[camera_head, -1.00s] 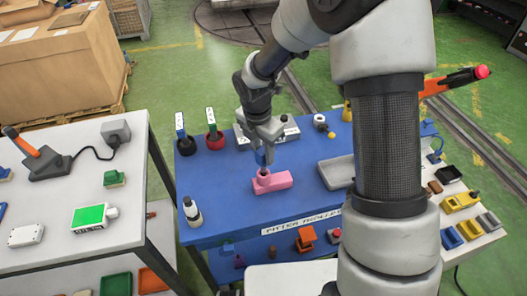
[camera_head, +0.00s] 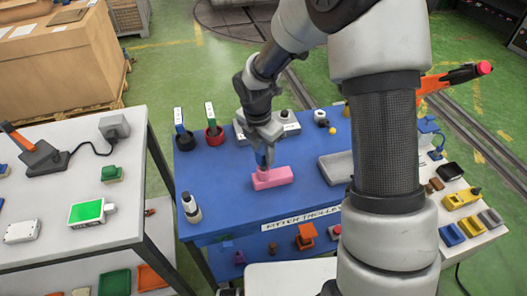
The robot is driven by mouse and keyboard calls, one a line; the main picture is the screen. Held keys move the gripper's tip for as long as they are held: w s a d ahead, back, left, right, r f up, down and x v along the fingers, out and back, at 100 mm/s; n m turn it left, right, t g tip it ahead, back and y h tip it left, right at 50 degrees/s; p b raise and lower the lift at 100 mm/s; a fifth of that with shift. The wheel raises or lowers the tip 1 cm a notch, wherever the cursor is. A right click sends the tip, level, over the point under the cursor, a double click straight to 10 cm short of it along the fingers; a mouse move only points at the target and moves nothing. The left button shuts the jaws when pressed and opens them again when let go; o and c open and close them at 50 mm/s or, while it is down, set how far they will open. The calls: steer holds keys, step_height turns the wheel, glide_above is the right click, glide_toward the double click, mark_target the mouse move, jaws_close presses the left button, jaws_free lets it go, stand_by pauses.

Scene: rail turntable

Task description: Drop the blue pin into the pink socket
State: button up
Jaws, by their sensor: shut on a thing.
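The pink socket (camera_head: 274,178) is a block lying on the blue top of the trolley (camera_head: 225,212), near its middle. My gripper (camera_head: 263,146) points down over the socket's left end and is shut on the blue pin (camera_head: 263,160). The pin is upright, and its lower end meets the top of the socket at the left end. The picture is too small to tell how deep the pin sits in the opening. My arm fills the right middle of the view and hides part of the trolley.
A white bottle (camera_head: 190,208) stands at the trolley's left front. Black (camera_head: 184,141) and red (camera_head: 213,136) round holders stand at the back left. A grey tray (camera_head: 336,168) lies right of the socket. A white table (camera_head: 70,180) stands on the left. Blue top in front of the socket is clear.

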steer(key=shift+f+b, duration=0.9)
steer(key=shift+f, duration=0.55)
steer(key=o, duration=1.3)
steer(key=shift+r, duration=0.1)
steer(key=shift+c, duration=0.2)
step_height(320, 180, up, 17)
steer(key=s+a+p, duration=0.1)
steer(key=shift+s+a+r, duration=0.15)
steer(key=shift+s+a, duration=0.05)
steer(key=shift+a, duration=0.1)
